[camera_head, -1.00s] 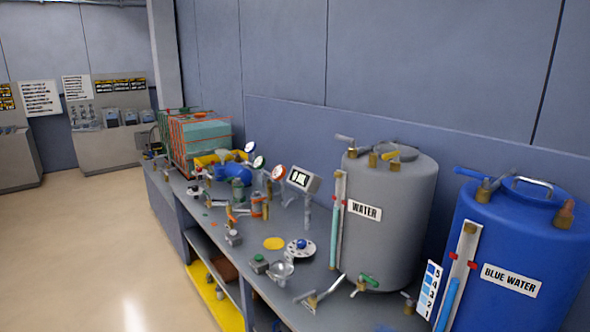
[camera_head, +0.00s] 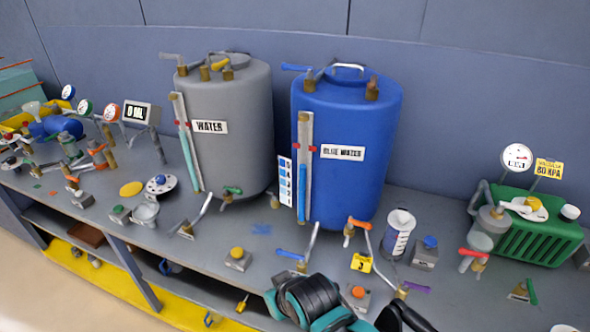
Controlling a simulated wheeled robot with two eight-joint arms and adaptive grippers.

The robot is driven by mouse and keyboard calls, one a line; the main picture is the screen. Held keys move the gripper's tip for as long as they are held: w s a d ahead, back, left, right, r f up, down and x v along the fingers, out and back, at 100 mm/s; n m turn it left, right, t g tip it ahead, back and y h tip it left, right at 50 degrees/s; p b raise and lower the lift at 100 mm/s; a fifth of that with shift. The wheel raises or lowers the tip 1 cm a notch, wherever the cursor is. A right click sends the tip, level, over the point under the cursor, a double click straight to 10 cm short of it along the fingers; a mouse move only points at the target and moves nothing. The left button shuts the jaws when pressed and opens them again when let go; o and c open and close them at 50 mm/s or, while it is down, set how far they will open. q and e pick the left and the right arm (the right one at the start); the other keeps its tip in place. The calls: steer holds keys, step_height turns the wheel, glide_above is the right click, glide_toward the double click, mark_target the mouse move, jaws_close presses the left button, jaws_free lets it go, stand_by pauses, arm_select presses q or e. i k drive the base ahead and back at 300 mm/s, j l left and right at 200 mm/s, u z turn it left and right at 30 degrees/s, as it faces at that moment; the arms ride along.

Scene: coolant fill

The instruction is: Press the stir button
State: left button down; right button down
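Several button boxes stand on the grey bench, and I cannot read which one is the stir button. A yellow button (camera_head: 237,253) is in front of the grey tank. An orange button (camera_head: 358,292) is near the front edge, and a blue button (camera_head: 430,242) is beside the beaker. A green button (camera_head: 118,211) is at the left by a small funnel cup. A black and teal part at the bottom centre looks like my own arm and covers some of the bench edge. I make out no gripper fingertips.
A grey WATER tank (camera_head: 228,150) and a blue water tank (camera_head: 357,190) stand at the back. A beaker (camera_head: 398,234), valve levers and a green machine (camera_head: 530,232) are to the right. Gauges and a display (camera_head: 140,112) are at the left.

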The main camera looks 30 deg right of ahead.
mark_target(358, 291)
steer(key=z, duration=1.3)
steer(key=i+l+u, duration=0.1)
